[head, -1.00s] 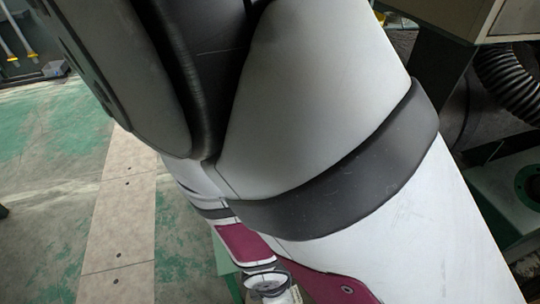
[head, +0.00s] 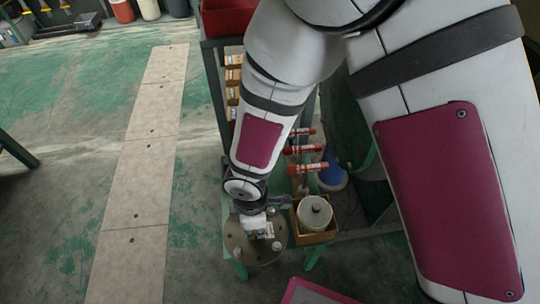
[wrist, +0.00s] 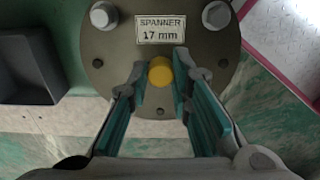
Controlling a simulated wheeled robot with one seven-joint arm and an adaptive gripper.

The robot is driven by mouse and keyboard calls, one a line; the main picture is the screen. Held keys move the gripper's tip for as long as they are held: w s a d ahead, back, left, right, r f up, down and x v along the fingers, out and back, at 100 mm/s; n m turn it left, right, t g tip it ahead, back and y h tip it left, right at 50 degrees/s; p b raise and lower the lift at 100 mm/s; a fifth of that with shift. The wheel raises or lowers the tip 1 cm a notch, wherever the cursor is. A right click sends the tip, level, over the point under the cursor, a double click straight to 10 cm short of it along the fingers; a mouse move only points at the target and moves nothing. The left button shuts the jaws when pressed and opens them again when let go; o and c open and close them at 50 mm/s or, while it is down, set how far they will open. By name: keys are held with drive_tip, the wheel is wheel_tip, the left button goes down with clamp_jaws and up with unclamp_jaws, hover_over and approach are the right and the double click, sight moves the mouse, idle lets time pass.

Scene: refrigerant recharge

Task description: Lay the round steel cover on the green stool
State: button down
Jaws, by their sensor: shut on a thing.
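The round steel cover (head: 254,258) is a flat grey-brown disc at the lower middle of the head view, below my wrist. In the wrist view the cover (wrist: 212,62) fills the top middle, with bolts, a "SPANNER 17 mm" label and a yellow knob (wrist: 160,72). My gripper (wrist: 160,82) is shut on the knob, a finger on each side. Green legs (head: 312,258), which look like the stool's, show under and beside the cover. The cover hides much of what lies below it, so I cannot tell whether it rests on the stool or hangs above it.
A wooden box (head: 328,234) with a pale round pot (head: 314,212) stands close right of the cover. A dark grey tray (wrist: 28,70) is at the left in the wrist view. Open floor lies to the left.

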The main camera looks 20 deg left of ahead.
drive_tip(key=w+a, duration=0.1)
drive_tip(key=w, duration=0.1)
drive_tip(key=w+a, duration=0.1)
drive_tip(key=w, duration=0.1)
drive_tip(key=w+a, duration=0.1)
drive_tip(key=w, duration=0.1)
drive_tip(key=shift+a+f, duration=0.15)
drive_tip(key=shift+f, duration=0.15)
drive_tip(key=shift+a+f+b, duration=0.1)
drive_tip(key=shift+f+b, duration=0.85)
drive_tip(key=shift+f, duration=0.8)
drive_tip(key=shift+f, duration=0.1)
drive_tip(key=c, duration=1.5)
unclamp_jaws()
drive_tip(key=shift+o, duration=0.2)
wheel_tip(320, 180, up, 12)
drive_tip(key=p, duration=0.4)
